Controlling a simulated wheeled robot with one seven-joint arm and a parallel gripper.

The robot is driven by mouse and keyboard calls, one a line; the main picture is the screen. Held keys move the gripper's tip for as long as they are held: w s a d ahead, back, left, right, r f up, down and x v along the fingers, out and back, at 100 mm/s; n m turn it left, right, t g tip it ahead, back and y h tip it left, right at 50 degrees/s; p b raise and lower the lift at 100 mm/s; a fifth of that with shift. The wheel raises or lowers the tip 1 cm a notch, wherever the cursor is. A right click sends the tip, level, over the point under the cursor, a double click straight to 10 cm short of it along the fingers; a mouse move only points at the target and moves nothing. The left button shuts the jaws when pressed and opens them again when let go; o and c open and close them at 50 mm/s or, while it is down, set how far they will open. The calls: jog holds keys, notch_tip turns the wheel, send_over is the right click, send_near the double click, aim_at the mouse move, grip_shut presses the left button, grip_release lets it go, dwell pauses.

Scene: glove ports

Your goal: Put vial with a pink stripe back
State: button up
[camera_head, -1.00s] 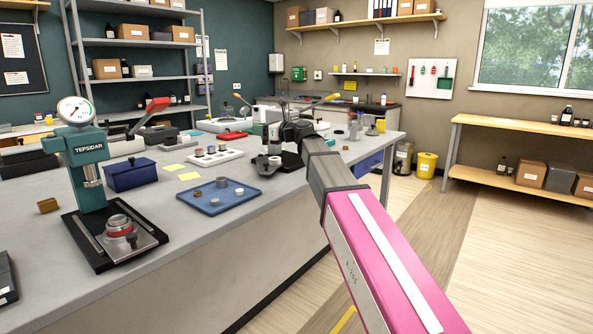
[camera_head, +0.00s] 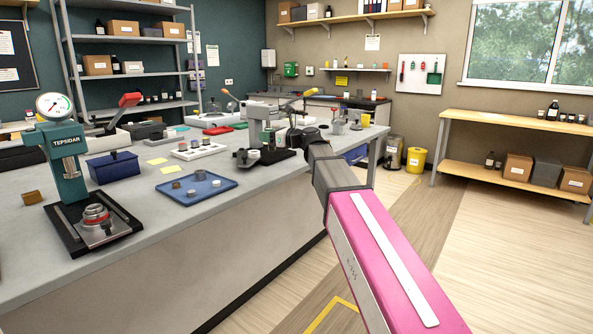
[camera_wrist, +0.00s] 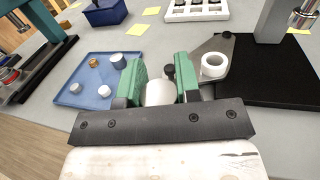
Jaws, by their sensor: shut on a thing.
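My gripper (camera_wrist: 160,84) has its two green fingers shut on a white cylinder (camera_wrist: 159,94), of which only a part shows between them. No pink stripe shows on it, so I cannot tell whether it is the vial. In the head view my gripper is small and hard to make out at the end of my arm, over the bench near a grey stand. A white rack (camera_wrist: 196,10) holding several round pieces is at the top of the wrist view. It also shows on the bench in the head view (camera_head: 215,150).
A blue tray (camera_wrist: 72,98) with several small pieces lies left of my gripper. A grey plate with a white ring (camera_wrist: 214,65) and a black base (camera_wrist: 275,85) are close on its right. A blue box (camera_head: 113,168) and a teal press (camera_head: 66,165) stand further left.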

jog(key=s+d+f+t, duration=0.1)
jog(key=s+d+f, duration=0.4)
jog(key=d+f, duration=0.4)
jog(key=s+d+f+m+t+h, duration=0.1)
jog(key=s+d+f, duration=0.4)
jog(key=d+f, duration=0.4)
jog(key=s+d+f+m+t, duration=0.1)
jog(key=s+d+f, duration=0.5)
jog(key=d+f, duration=0.4)
jog(key=shift+d+h, duration=0.3)
jog(key=shift+d, duration=0.6)
